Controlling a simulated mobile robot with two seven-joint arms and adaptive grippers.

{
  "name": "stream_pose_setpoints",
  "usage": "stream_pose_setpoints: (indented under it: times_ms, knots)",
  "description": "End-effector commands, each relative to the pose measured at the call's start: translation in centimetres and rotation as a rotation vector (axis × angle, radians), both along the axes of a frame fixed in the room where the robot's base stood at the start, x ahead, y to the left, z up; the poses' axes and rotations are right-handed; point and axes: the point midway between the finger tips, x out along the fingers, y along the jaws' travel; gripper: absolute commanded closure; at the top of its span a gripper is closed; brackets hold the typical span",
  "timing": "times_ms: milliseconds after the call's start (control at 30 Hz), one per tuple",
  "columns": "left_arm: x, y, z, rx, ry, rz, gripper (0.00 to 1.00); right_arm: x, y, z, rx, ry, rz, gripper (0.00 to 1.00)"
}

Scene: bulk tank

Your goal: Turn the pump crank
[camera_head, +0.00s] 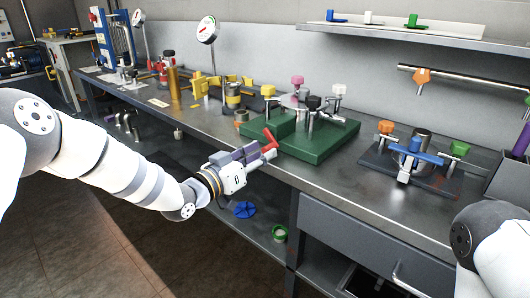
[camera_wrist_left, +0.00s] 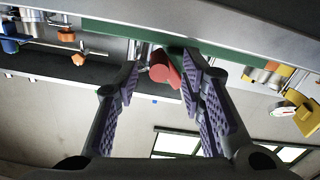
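A red crank handle (camera_head: 270,141) sits at the front left edge of a green block (camera_head: 318,150) on the bench. In the left wrist view the red handle (camera_wrist_left: 162,68) shows near the fingertips, between the two purple-padded fingers, with part of the red piece close to the right-hand finger. My left gripper (camera_head: 262,158) is at the bench's front edge, right by the handle. Its fingers are apart in the left wrist view (camera_wrist_left: 160,78). I cannot tell whether a pad touches the handle. My right gripper is out of view.
Several coloured knobs (camera_head: 297,82) stand on the green block. A dark plate with a blue clamp lever (camera_head: 408,152) lies to the right. Yellow fittings and a dial gauge (camera_head: 207,30) stand at the left. A blue handwheel (camera_head: 244,210) lies below on the lower shelf.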

Motion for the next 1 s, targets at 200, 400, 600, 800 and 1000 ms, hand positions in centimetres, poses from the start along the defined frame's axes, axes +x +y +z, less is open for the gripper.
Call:
stream_pose_setpoints:
  times_ms: [200, 400, 600, 800, 1000]
  knots:
    - [1.8, -1.4, -0.1, 0.0, 0.002, 0.0, 0.64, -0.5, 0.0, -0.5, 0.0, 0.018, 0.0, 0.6]
    - [1.9, -1.4, 0.1, -0.001, -0.001, 0.0, 0.64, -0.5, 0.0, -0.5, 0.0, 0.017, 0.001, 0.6]
    - [1.9, -1.4, 0.1, -0.001, -0.001, -0.001, 1.0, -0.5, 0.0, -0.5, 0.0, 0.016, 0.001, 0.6]
    - [1.9, -1.4, 0.1, 0.002, -0.003, 0.0, 1.0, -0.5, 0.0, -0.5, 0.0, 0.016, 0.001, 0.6]
    - [2.0, -1.3, 0.0, 0.041, -0.031, -0.001, 1.0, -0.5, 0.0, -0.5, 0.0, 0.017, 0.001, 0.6]
